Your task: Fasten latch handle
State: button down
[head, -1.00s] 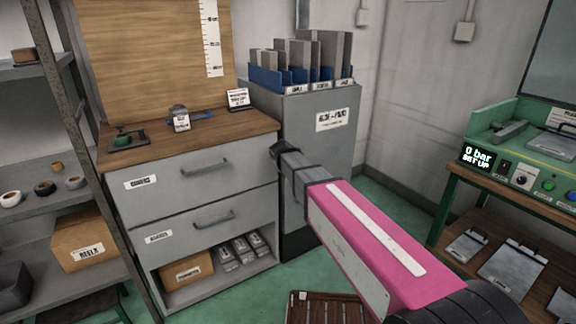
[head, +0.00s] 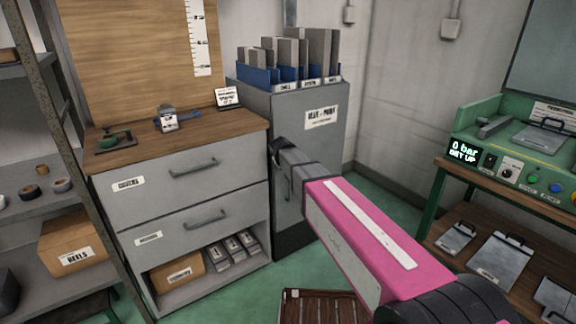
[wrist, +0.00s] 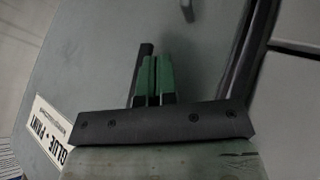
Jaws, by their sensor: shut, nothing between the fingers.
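My arm reaches to the grey cabinet labelled "GLUE - PAINT" (head: 335,150), and my gripper (head: 277,148) is in front of its upper left edge. The wrist view shows my gripper's two green fingers (wrist: 155,78) together and empty against the cabinet front (wrist: 90,60). A dark bar (wrist: 143,65) stands just left of the fingers; whether it is a handle I cannot tell. A small grey piece (wrist: 187,10) shows at the top of that view. In the head view a dark handle-like part (head: 288,183) shows beside my arm on the cabinet. No latch can be identified for certain.
A drawer unit (head: 180,160) with two handles stands left of the cabinet. A green bench (head: 510,160) with a "0 bar SET UP" display (head: 464,150) and a handled tray panel (head: 543,137) is at right. A slatted pallet (head: 325,308) lies on the floor.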

jog(key=shift+w+d+f+t+h, duration=0.15)
jog(key=shift+d+t+h, duration=0.1)
jog(key=shift+t+h, duration=0.2)
jog(key=w+d+r+n+t+h, duration=0.2)
jog(key=w+d+n+t+h, duration=0.1)
jog(key=t+h, duration=0.4)
jog(key=d+n+t, duration=0.1)
jog(key=n+t, duration=0.1)
jog(key=t, duration=0.1)
jog(key=shift+w+d+r, duration=0.2)
jog(key=shift+w+d, duration=0.1)
dwell(0.5)
jog(key=shift+r, duration=0.1)
dwell(0.3)
dwell(0.4)
